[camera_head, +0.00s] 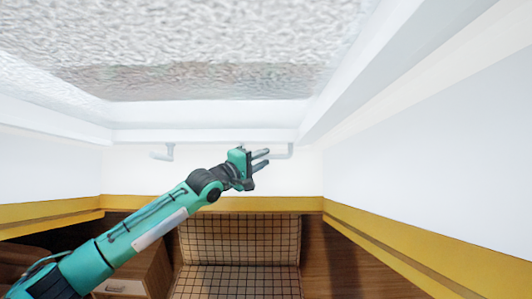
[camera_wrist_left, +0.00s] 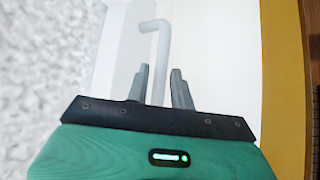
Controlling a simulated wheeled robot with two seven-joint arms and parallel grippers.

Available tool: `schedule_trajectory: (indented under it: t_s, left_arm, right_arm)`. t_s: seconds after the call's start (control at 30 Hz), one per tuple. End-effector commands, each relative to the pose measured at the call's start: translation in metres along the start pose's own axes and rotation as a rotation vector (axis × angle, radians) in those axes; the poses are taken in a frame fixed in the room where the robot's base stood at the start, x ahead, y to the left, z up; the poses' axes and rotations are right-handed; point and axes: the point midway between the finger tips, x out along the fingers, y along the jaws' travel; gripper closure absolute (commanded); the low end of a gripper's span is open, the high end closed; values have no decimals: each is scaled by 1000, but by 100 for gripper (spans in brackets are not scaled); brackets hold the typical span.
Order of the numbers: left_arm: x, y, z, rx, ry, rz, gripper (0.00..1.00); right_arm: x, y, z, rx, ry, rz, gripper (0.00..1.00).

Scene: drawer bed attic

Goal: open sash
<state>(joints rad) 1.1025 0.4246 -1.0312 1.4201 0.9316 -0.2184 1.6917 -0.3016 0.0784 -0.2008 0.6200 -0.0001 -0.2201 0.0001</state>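The sash is a large skylight window with a white frame (camera_head: 205,136) and frosted, rippled glass (camera_head: 190,50). A pale L-shaped handle (camera_head: 290,150) sits at the lower edge of the frame, right of centre. My left gripper (camera_head: 267,157) is in front of the lower frame, its fingers pointing right, toward the handle. In the left wrist view the gripper (camera_wrist_left: 160,72) is open, and the handle (camera_wrist_left: 161,48) runs down into the gap between the fingers. I cannot tell whether either finger touches it. My right gripper is out of view.
A second similar handle (camera_head: 163,154) is on the lower frame at left. Below are a yellow trim band (camera_head: 245,204), a checked cushioned seat (camera_head: 240,240) and a brown wooden cabinet (camera_head: 140,270). A sloping white wall (camera_head: 440,150) is at right.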

Motion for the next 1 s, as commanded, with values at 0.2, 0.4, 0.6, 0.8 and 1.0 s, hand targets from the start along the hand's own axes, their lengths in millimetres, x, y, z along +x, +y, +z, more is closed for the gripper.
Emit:
schedule_trajectory:
  t_s: [0.2,0.4,0.6,0.8,1.0]
  left_arm:
    - [17,1,0,1,1,1,77]
    - [19,0,0,1,0,1,77]
    - [19,0,0,1,1,1,88]
    - [19,0,0,1,1,0,100]
    - [19,17,0,17,0,19,100]
  right_arm:
    - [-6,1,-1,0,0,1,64]
    - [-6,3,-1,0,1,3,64]
    - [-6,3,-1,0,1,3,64]
    - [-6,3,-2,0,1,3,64]
    - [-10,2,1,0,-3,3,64]
